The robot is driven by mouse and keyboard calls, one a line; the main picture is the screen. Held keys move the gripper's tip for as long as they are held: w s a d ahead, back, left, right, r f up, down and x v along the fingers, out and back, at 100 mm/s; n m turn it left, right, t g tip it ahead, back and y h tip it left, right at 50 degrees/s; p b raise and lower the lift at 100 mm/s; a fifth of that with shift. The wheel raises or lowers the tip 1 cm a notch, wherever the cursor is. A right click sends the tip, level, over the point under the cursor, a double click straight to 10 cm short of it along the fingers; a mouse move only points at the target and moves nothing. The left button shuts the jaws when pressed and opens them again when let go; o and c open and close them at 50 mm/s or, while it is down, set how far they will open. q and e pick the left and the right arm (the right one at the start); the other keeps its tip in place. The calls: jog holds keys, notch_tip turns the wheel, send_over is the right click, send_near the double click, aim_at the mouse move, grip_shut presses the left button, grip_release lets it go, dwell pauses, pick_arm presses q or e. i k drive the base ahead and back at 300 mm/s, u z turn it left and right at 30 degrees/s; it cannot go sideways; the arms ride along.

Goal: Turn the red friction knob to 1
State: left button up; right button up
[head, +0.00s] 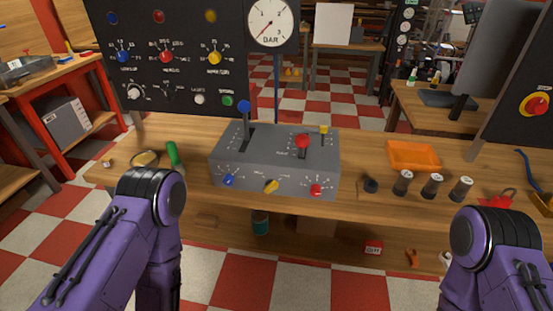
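A grey lever box (232,160) stands on the wooden bench. A red knob (315,189) sits at the right of its sloped front face, with small white scale marks around it; the numbers and its pointer are too small to read. A blue knob (229,180) and a yellow knob (271,186) share that face. Another red knob (166,57) is on the black panel behind. No label that I can read says which is the friction knob. Both purple arms are in view, low at the left and right, but neither gripper shows.
Levers with blue (244,106), red (303,141) and yellow (323,129) tops rise from the box. A gauge (270,23) stands behind.

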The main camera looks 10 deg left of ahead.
aim_at(316, 189)
jog(key=u, duration=1.75)
jog(key=k, duration=0.85)
jog(key=z, duration=1.75)
jog(key=i, duration=0.5)
jog(key=u, duration=0.05)
